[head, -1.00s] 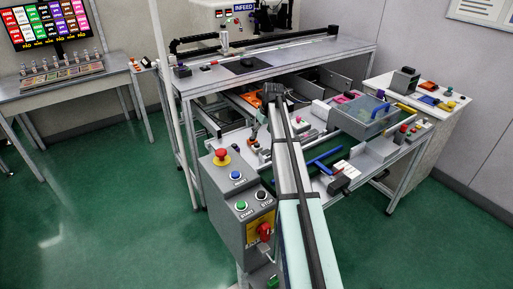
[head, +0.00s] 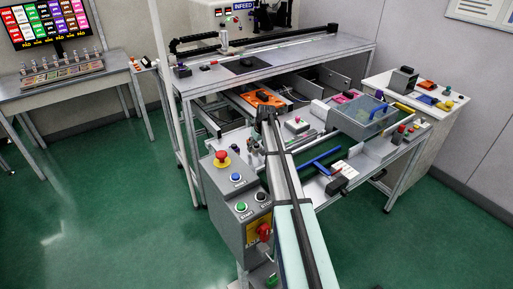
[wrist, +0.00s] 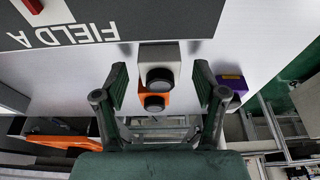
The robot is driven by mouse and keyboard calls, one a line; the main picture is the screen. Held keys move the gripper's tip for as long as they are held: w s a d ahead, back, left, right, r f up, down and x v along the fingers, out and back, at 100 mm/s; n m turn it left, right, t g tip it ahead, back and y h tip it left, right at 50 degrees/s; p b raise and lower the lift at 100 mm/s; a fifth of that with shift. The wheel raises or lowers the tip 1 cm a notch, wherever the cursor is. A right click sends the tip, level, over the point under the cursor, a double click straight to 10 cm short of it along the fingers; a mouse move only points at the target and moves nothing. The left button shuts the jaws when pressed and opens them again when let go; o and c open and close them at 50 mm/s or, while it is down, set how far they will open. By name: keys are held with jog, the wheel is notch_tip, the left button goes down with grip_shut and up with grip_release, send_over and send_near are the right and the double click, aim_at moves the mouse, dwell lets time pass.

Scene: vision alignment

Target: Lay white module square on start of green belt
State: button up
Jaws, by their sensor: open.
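My gripper (wrist: 160,82) is open in the wrist view, its two dark fingers spread on either side of a pale grey-white block (wrist: 172,50) with a round black top part. I take this block for the white module. It stands on a pale surface, and I cannot tell whether the fingers reach down beside it. An orange block (wrist: 141,99) with a black round part lies just below it in the picture. In the head view the arm's end (head: 264,112) is low, in front of the upper table. I cannot pick out the green belt with certainty.
A purple block (wrist: 238,83) is close beside the right finger. A dark panel marked FIELD A (wrist: 130,18) fills the top left. In the head view, an orange part (head: 262,98) lies beyond my arm, and a clear bin (head: 363,117) stands at the right.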

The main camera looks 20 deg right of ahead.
jog(key=c, duration=1.3)
grip_shut()
jog(key=shift+r, duration=0.1)
